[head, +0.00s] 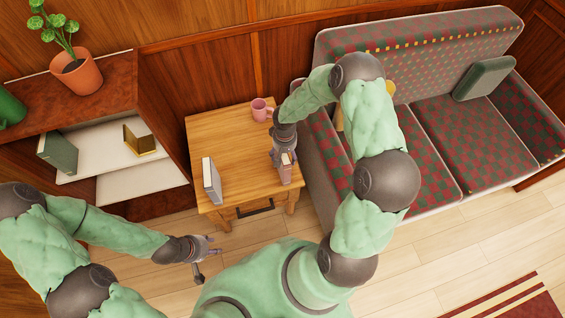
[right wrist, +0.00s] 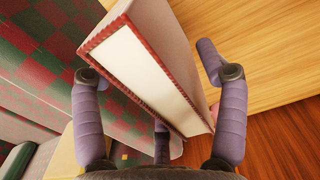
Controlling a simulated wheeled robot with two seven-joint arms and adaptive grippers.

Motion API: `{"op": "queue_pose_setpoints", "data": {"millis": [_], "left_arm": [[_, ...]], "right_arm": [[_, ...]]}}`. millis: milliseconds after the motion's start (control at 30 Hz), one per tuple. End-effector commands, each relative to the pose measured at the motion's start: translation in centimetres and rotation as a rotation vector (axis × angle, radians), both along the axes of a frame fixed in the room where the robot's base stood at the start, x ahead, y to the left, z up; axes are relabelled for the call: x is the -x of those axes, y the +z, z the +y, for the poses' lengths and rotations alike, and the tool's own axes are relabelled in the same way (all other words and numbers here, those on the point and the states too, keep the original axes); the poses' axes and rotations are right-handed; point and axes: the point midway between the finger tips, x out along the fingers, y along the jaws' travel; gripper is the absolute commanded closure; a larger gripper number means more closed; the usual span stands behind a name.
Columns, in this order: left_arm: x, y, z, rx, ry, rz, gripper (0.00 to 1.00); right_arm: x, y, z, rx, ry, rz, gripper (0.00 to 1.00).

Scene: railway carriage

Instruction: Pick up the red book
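The red book (head: 285,173) stands upright near the right edge of the small wooden table (head: 235,150). In the right wrist view its red cover edges and pale page block (right wrist: 145,65) fill the middle. My right gripper (head: 284,156) is over the book from above. Its fingers (right wrist: 150,75) are spread on either side of the book, and they look open, not clamped. My left gripper (head: 207,251) is away from the table, low over the floor at its front left, and looks open and empty.
A grey book (head: 212,181) stands at the table's left front, and a pink mug (head: 261,109) at its back. A shelf with a potted plant (head: 74,71) is on the left. A checked seat (head: 425,150) stands close on the right.

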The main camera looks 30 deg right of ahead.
Motion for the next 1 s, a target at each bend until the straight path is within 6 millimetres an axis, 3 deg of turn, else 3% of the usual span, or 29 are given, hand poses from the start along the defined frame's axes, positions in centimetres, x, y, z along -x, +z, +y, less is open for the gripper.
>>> {"op": "queue_pose_setpoints", "data": {"millis": [33,200,267,667,833,1000], "left_arm": [[0.0,0.0,0.0,0.000,0.000,0.000,0.60],[0.0,0.0,0.0,0.000,0.000,0.000,0.60],[0.0,0.0,0.0,0.000,0.000,0.000,0.60],[0.0,0.6,0.0,0.000,0.000,0.000,0.60],[0.0,2.2,0.0,0.000,0.000,0.000,0.60],[0.0,3.3,0.0,0.000,0.000,0.000,0.60]], "right_arm": [[0.0,0.0,0.0,0.000,0.000,0.000,0.40],[0.0,0.0,0.0,0.000,0.000,0.000,0.88],[0.0,0.0,0.0,0.000,0.001,0.001,1.00],[-0.1,1.1,0.0,0.000,0.001,-0.002,1.00],[-0.1,4.1,0.1,0.002,0.000,-0.004,1.00],[1.1,7.3,2.9,0.001,0.006,-0.004,1.00]]}}
